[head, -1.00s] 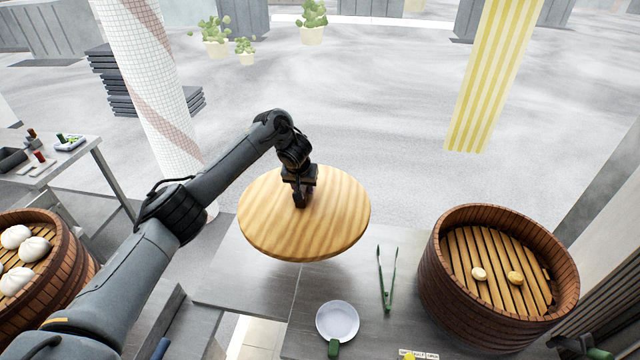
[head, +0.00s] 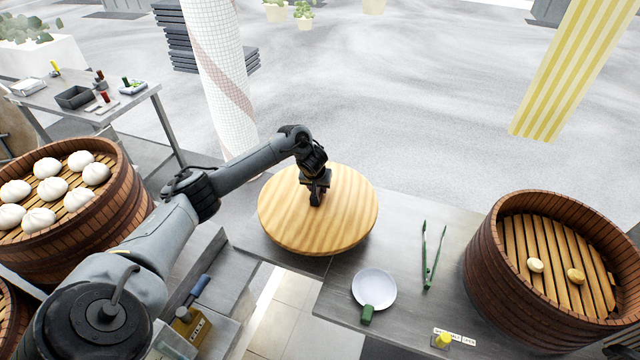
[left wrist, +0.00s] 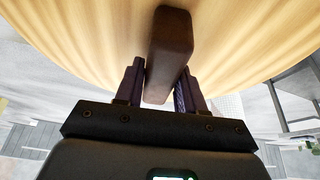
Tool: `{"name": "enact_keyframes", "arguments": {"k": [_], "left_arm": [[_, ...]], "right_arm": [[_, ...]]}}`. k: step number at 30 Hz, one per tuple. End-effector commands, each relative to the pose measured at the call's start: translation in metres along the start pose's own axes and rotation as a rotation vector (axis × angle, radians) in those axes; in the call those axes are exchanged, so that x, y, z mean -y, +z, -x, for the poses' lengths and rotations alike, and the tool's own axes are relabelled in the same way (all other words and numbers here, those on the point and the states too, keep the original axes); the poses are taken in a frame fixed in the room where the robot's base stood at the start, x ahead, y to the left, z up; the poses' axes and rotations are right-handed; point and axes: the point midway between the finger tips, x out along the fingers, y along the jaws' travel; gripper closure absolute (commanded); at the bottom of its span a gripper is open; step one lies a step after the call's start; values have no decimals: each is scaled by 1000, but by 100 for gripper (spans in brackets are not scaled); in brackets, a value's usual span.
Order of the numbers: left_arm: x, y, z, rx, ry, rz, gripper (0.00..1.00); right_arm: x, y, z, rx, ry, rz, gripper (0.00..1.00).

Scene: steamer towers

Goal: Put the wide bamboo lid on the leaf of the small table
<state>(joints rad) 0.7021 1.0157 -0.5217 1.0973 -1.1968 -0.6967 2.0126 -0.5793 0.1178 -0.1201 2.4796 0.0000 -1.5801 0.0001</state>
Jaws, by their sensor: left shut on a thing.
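The wide bamboo lid (head: 345,225) is a round, light wood disc over the left part of the small grey table in the head view. My left gripper (head: 316,198) is shut on its dark handle, which shows between the fingers in the left wrist view (left wrist: 168,55). The lid looks roughly level; I cannot tell whether its underside touches the surface. The table leaf (head: 238,225) shows as a grey panel at the left, partly hidden under the lid. My right gripper is not in view.
A steamer with two small buns (head: 520,255) stands at the right. Green tongs (head: 428,262), a white dish (head: 374,287) and a yellow-topped item (head: 443,339) lie on the table (head: 400,225). A steamer full of white buns (head: 60,240) stands left. A tiled pillar (head: 222,90) rises behind.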

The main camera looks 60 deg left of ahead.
Motion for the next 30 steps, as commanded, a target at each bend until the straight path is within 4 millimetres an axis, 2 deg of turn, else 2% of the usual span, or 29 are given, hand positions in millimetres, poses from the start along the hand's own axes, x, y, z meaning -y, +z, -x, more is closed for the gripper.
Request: {"name": "enact_keyframes", "arguments": {"k": [11, 18, 30], "left_arm": [[0, -2, 3, -3, 2, 2, 100], [0, -2, 5, -1, -1, 3, 100], [-1, 13, -33, -1, 1, 2, 100]], "right_arm": [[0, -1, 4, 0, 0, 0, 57], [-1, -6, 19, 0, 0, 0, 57], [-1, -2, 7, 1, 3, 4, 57]]}}
